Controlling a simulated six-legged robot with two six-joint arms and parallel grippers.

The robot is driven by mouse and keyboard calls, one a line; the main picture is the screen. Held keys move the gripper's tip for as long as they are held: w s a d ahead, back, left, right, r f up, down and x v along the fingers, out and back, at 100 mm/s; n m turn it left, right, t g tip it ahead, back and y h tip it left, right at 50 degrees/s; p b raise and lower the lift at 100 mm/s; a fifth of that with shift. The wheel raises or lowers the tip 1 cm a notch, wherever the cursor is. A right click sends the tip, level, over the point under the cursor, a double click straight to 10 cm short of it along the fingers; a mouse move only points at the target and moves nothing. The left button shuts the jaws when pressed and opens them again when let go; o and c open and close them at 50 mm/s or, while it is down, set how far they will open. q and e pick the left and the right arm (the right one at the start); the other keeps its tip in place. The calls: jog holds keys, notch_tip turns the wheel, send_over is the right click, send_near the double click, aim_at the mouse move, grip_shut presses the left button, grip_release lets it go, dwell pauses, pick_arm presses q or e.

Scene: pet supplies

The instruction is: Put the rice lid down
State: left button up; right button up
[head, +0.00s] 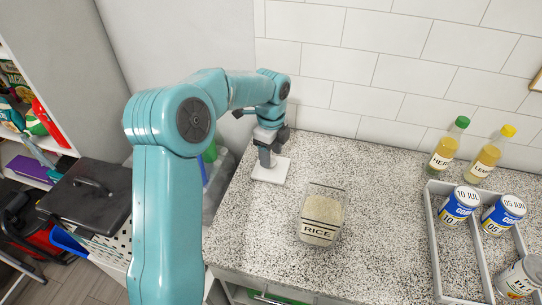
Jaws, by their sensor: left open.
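The rice container (320,218) is a clear box with a RICE label on its front. It stands on the speckled counter with its top open and pale rice showing inside. The rice lid (280,175) is a white, flat, square piece lying on the counter, behind and to the left of the container. My left gripper (266,160) points down right over the lid and is open. The fingertips are small here, and I cannot tell whether they touch the lid. My right gripper is not in view.
A grey tray (476,272) with several labelled cans stands at the right. Two bottles, one green-capped (449,143) and one yellow-capped (492,158), stand behind it. The tiled wall bounds the counter's back. The counter between container and tray is clear.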

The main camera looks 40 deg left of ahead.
pick_arm(q)
notch_tip(320, 180, up, 10)
jog(key=shift+r, duration=0.25)
dwell(0.4)
